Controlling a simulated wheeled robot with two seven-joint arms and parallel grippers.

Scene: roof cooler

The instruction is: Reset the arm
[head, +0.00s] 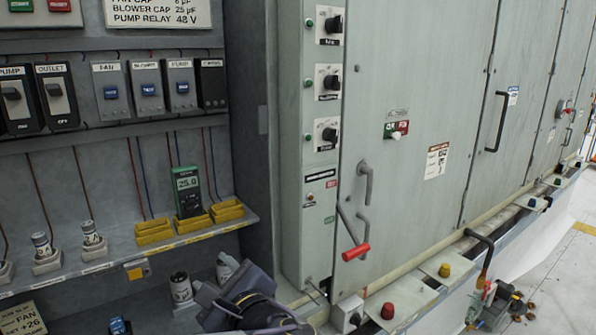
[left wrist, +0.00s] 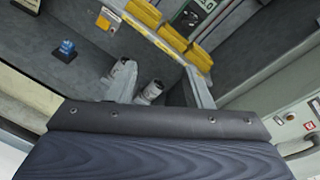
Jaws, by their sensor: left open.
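My left gripper (head: 245,303) is at the bottom middle of the head view, dark grey-blue and partly cut off by the frame edge. It is in front of the lower cabinet floor, just left of the grey column with knobs. Its jaws are open, and I see nothing held. In the left wrist view, a dark blue, wavy-surfaced part of my own gripper or arm fills the bottom. My right gripper is not in view.
Two pale cylinders (head: 181,288) stand or lie on the cabinet floor close to my gripper. Above is a shelf with yellow bins (head: 190,222) and a green meter (head: 187,190). A red-handled lever (head: 355,252) juts from the door. Red and yellow knobs (head: 388,311) line the ledge.

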